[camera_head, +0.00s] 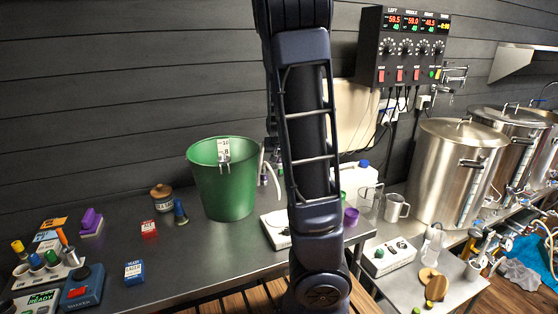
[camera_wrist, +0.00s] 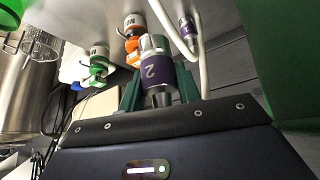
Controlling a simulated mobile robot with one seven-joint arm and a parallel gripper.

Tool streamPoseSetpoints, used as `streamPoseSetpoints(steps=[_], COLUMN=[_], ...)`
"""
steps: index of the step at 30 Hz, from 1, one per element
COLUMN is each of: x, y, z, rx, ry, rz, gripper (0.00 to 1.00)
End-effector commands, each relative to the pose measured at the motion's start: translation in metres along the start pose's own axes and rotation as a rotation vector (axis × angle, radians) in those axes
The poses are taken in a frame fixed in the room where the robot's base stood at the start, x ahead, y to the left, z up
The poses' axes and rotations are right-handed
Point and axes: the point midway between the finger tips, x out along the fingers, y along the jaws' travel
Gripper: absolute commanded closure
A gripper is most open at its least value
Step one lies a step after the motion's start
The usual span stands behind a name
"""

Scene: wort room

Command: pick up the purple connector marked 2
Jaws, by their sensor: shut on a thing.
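In the head view my arm crosses the middle of the picture and my gripper and this connector cannot be made out.
White tubing (camera_wrist: 172,30) passes beside the held connector. A green bucket (camera_head: 224,182) stands on the steel table (camera_head: 190,258).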

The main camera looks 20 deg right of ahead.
Motion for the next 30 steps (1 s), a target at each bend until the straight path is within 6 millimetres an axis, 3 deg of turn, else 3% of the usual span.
streamPoseSetpoints(steps=[30], x=[-0.032], y=[0.0], z=[-0.02], rx=[0.0], ry=[-0.001], rz=[0.0], gripper=[0.94])
